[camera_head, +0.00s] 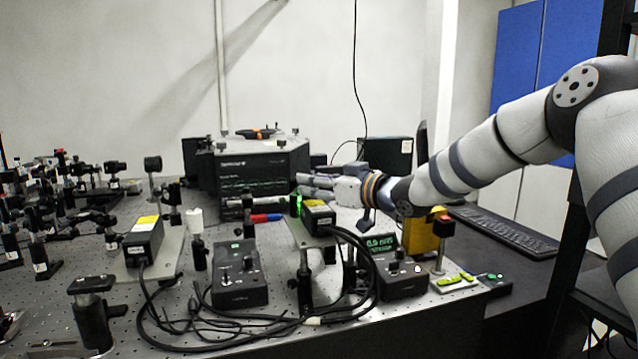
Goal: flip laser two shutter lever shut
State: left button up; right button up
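Two black laser boxes with yellow labels stand on the bench, a left one (144,240) and a right one (319,218). I cannot read which is laser two. A green glow shows at the far end of the right box. The shutter lever is too small or hidden to make out. My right gripper (305,184) reaches in from the right, just above and behind the right box, with its fingers pointing left. It looks apart from the box, and its finger gap is not clear. My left gripper is not in view.
A control box (239,282) and a second one with a green display (402,276) stand in front, with loose black cables between. A large dark instrument (254,170) is behind. Optical mounts crowd the left. A keyboard (505,229) lies at the right.

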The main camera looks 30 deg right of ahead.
jog(key=v, duration=1.2)
